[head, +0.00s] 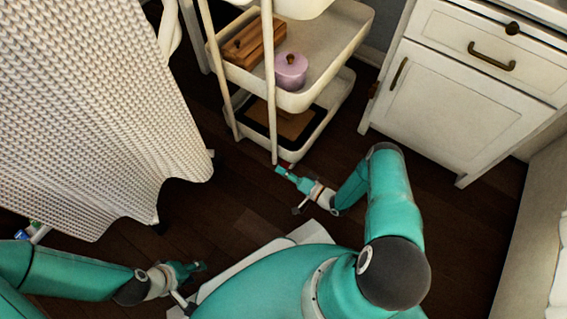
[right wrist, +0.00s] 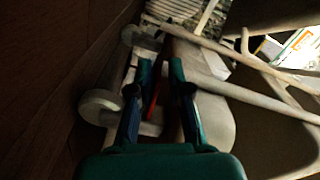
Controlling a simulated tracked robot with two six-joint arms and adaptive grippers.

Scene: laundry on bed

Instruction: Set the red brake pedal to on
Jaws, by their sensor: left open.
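The red brake pedal (head: 286,164) shows as a small red patch at the foot of the white trolley (head: 338,45), just beyond my right gripper (head: 281,171). In the right wrist view, a thin red strip of the pedal (right wrist: 153,98) shows between the fingers of my right gripper (right wrist: 161,65). Those fingers are apart, with a gap between the tips. I cannot tell whether they touch the pedal, or its exact position. My left gripper (head: 200,267) is open and empty, low over the floor at the lower left.
A white knitted cloth (head: 90,100) hangs at the left. A white cabinet (head: 455,100) stands at the right. Dark floor (head: 460,230) lies clear before the cabinet.

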